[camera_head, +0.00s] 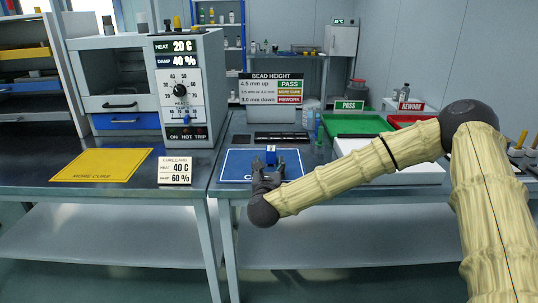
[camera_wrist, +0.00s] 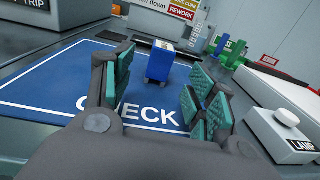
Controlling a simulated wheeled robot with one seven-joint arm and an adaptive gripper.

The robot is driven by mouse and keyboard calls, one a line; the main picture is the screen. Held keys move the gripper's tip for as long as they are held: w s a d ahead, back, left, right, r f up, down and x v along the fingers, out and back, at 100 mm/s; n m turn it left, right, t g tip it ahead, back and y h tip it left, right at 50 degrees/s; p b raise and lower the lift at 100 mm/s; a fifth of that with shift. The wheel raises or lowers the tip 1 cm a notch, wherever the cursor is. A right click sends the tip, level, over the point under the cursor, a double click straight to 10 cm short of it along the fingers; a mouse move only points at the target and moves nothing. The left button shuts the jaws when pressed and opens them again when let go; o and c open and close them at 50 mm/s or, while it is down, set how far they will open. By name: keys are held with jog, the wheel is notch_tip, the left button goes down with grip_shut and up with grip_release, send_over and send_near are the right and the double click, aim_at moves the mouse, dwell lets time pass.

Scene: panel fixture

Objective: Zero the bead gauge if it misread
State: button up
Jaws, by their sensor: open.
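No object in view is labelled as a bead gauge, so I cannot tell for sure which thing it is. A black bar-shaped device (camera_head: 282,138) lies on the bench behind the blue CHECK mat (camera_head: 233,168), under the bead height sign (camera_head: 272,87). Any reading on it is too small to make out. A small blue block with a pale top (camera_wrist: 159,62) stands upright on the mat. My gripper (camera_head: 267,172) is over the mat, and its open, empty fingers also show in the wrist view (camera_wrist: 160,88). The block is ahead of and between the fingers, apart from them.
A white box with a round button, labelled LAMP (camera_wrist: 287,130), is right of my gripper. Green PASS (camera_head: 355,125) and red REWORK (camera_head: 405,122) trays stand right. The control oven (camera_head: 188,90) stands left, with a yellow mat (camera_head: 100,165) and cure card (camera_head: 174,171) before it.

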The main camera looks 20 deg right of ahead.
aim_at(271, 153)
jog(key=shift+r+x, duration=0.15)
jog(key=shift+x, duration=2.3)
jog(key=shift+r+x, duration=0.1)
jog(key=shift+x, duration=2.35)
jog(key=shift+d, duration=0.1)
grip_shut()
jog(key=shift+r, duration=0.15)
